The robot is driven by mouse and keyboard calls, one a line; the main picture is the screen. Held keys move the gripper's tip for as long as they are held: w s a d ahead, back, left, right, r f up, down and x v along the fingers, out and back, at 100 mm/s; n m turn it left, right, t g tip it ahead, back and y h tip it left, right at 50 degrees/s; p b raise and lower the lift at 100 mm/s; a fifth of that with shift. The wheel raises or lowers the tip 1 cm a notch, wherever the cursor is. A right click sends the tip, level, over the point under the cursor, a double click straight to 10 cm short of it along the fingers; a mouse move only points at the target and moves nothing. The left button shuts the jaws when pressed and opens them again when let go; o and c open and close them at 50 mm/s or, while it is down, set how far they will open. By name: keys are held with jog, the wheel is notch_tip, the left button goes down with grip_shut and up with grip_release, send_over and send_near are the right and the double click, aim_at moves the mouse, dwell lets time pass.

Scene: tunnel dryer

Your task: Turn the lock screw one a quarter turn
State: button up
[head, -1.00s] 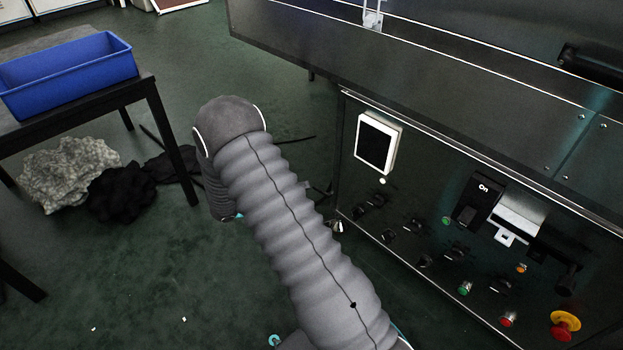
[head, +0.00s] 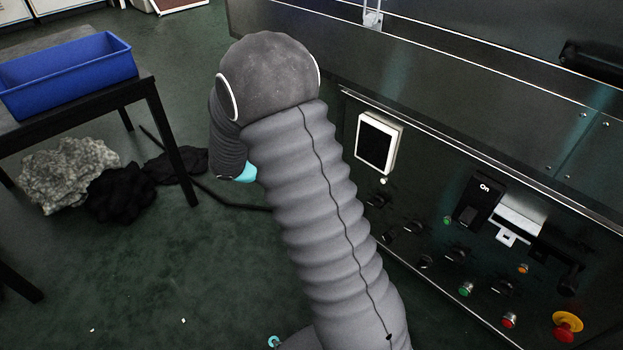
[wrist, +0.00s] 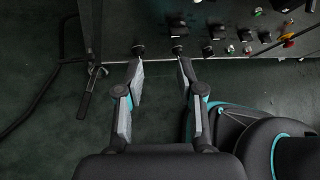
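In the wrist view my gripper (wrist: 161,66) is open, with its two fingers apart and nothing visible between them. The fingertips point at the lower edge of the dark control panel (wrist: 232,22). A dark knob or screw (wrist: 138,48) shows just beyond the left fingertip, and another (wrist: 178,49) just beyond the right one. I cannot tell which of them, if either, is lock screw one. I see no clear contact.
The panel also bears a white-framed screen (head: 377,143), several dark switches (head: 413,228), a green button (head: 466,289) and a red-yellow emergency stop (head: 567,325). A dark handle (wrist: 88,92) hangs left of my gripper. A blue bin (head: 70,75) stands on a table at left.

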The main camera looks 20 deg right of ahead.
jog(key=shift+s+r, duration=0.2)
dwell(0.3)
